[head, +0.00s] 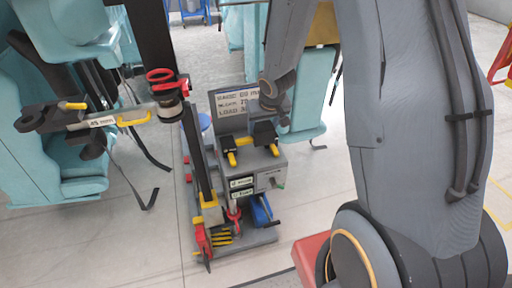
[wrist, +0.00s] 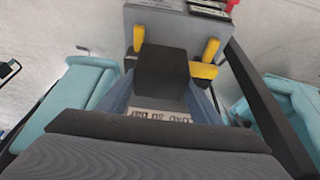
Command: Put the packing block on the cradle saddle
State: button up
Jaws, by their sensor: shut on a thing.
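A dark packing block (wrist: 162,72) is held in my gripper (wrist: 160,88). The gripper's blue-grey fingers reach along both sides of the block in the wrist view. In the head view my gripper (head: 274,103) hangs over the back of a grey cart, in front of its sign; the block is not clear there. Two black supports with yellow handles stand on the cart top, one at left (head: 230,145) and one at right (head: 265,134). In the wrist view the block overlaps them and hides the space between. Which part is the cradle saddle, and whether the block touches it, I cannot tell.
The grey cart (head: 266,164) carries a sign (head: 232,106) behind its top. A dark post (head: 199,150) rises at the cart's left. Teal seats (head: 40,150) and a bar with a yellow grip (head: 110,121) are at left.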

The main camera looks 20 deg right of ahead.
aim_at(262, 136)
notch_tip(262, 136, down, 5)
jog(key=b, duration=0.4)
jog(key=shift+w+r, duration=0.1)
jog(key=shift+r, duration=0.1)
jog(key=shift+f+b, duration=1.05)
jog(key=shift+f, duration=1.35)
jog(key=shift+f, duration=0.15)
jog(key=o, duration=1.7)
